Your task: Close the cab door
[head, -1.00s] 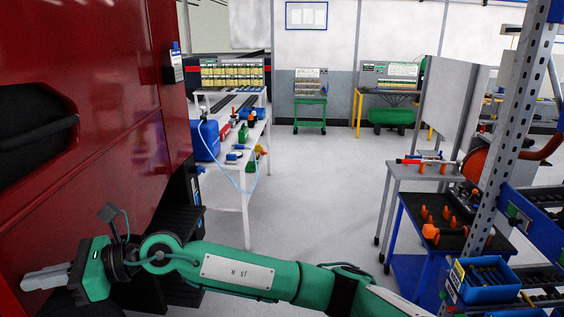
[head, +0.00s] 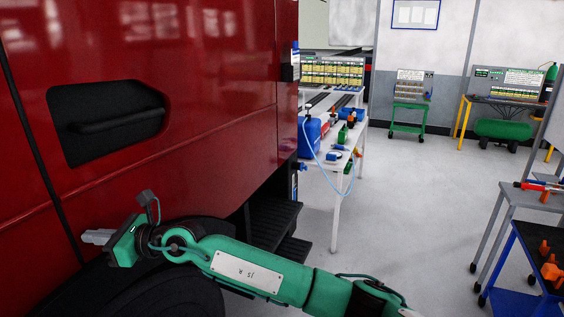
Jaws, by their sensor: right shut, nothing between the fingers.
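The red cab side fills the left of the head view. The cab door (head: 215,120) appears to be the red panel with a black recessed handle (head: 105,122). A dark seam runs down its left side, with another red panel left of it. I cannot tell how far the door stands open. My right gripper (head: 88,238) is shut and empty. Its fingers point left, below the handle and near the low end of the seam. I cannot tell whether they touch the red panel. My left gripper is not in view.
A black wheel (head: 150,285) lies below my right gripper, partly hidden by my arm. Black steps (head: 272,222) stand right of it. A white table (head: 338,185) with a blue canister (head: 309,138) is beyond. Grey floor is clear at centre right. A blue cart (head: 525,275) stands at right.

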